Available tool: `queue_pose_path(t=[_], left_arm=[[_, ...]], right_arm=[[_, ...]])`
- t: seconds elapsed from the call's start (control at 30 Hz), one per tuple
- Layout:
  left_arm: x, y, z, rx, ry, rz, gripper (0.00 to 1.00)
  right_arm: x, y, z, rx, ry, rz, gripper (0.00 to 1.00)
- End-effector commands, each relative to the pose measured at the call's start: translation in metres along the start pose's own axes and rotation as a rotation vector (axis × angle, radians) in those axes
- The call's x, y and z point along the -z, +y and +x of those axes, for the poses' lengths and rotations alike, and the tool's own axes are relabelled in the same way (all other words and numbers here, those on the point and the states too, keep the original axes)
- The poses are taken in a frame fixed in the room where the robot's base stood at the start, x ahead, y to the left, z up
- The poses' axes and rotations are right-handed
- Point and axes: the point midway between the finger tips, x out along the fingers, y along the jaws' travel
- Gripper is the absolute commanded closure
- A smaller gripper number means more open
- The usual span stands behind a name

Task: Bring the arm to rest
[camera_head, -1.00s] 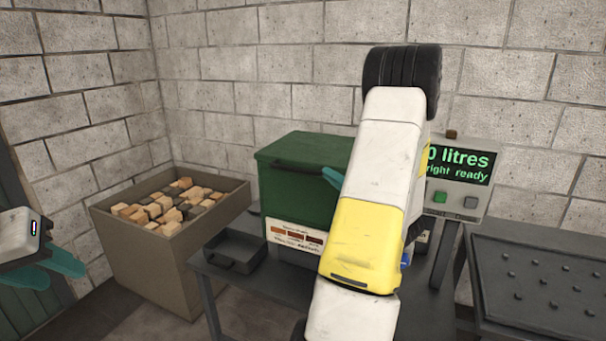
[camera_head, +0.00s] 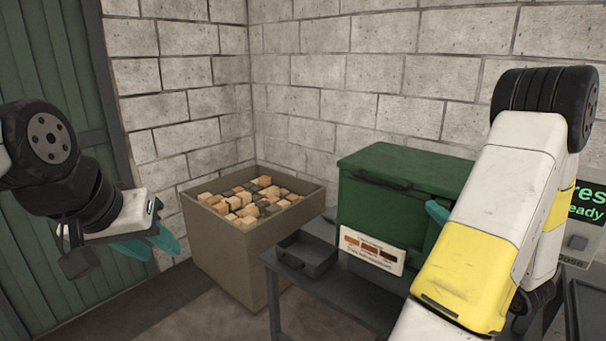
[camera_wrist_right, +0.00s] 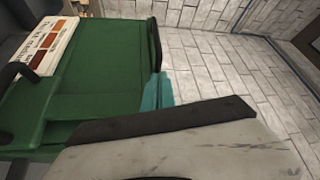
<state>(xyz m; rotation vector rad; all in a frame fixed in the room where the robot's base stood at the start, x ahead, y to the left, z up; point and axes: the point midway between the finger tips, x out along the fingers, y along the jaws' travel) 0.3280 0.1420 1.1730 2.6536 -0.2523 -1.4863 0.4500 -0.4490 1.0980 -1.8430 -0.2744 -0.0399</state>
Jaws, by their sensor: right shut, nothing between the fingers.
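My right arm crosses the right side of the head view. Its gripper (camera_head: 436,211) shows only as a teal tip, the rest hidden behind the arm, in front of the green lidded box (camera_head: 395,205). In the right wrist view the teal fingers (camera_wrist_right: 157,92) are together and empty, beside the green box (camera_wrist_right: 95,85). My left gripper (camera_head: 156,248) hangs at the left of the head view, with its teal fingers apart and nothing visible between them.
The green box stands on a dark table (camera_head: 345,293) with a small grey tray (camera_head: 306,262). A brown bin (camera_head: 222,257) of wooden blocks stands to the left. A display unit (camera_head: 583,225) is partly hidden behind my right arm. A green door (camera_head: 50,75) is at far left.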

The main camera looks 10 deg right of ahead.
Motion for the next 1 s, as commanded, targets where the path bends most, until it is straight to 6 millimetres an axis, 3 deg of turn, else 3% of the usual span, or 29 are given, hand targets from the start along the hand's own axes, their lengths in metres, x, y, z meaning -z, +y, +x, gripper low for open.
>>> queue_pose_path(t=[0.07, 0.17, 0.27, 0.33, 0.43, 0.5, 0.6, 0.7, 0.8, 1.0], left_arm=[[0.0, 0.0, 0.0, 0.0, 0.0, 0.0, 0.64], [0.0, 0.0, 0.0, 0.0, 0.0, 0.0, 0.64], [0.0, 0.0, 0.0, 0.0, 0.0, 0.0, 0.64], [0.0, 0.0, 0.0, 0.0, 0.0, 0.0, 0.64], [0.0, 0.0, 0.0, 0.0, 0.0, 0.0, 0.64], [0.0, 0.0, 0.0, 0.0, 0.0, 0.0, 0.64], [0.0, 0.0, 0.0, 0.0, 0.0, 0.0, 0.64], [0.0, 0.0, 0.0, 0.0, 0.0, 0.0, 0.64], [0.0, 0.0, 0.0, 0.0, 0.0, 0.0, 0.64], [0.0, 0.0, 0.0, 0.0, 0.0, 0.0, 0.64]], right_arm=[[-0.011, -0.009, 0.008, 0.01, -0.044, 0.017, 1.0], [-0.045, -0.031, 0.028, 0.022, -0.179, 0.075, 1.0], [-0.102, -0.066, 0.047, 0.013, -0.4, 0.146, 1.0], [-0.151, -0.091, 0.051, -0.021, -0.585, 0.185, 1.0], [-0.221, -0.122, 0.04, -0.117, -0.855, 0.189, 1.0], [-0.265, -0.138, 0.019, -0.222, -1.037, 0.144, 1.0], [-0.307, -0.147, -0.017, -0.394, -1.226, 0.009, 1.0], [-0.325, -0.147, -0.048, -0.56, -1.314, -0.198, 1.0], [-0.322, -0.146, -0.066, -0.683, -1.299, -0.441, 1.0], [-0.296, -0.162, -0.063, -0.744, -1.103, -0.813, 1.0]])
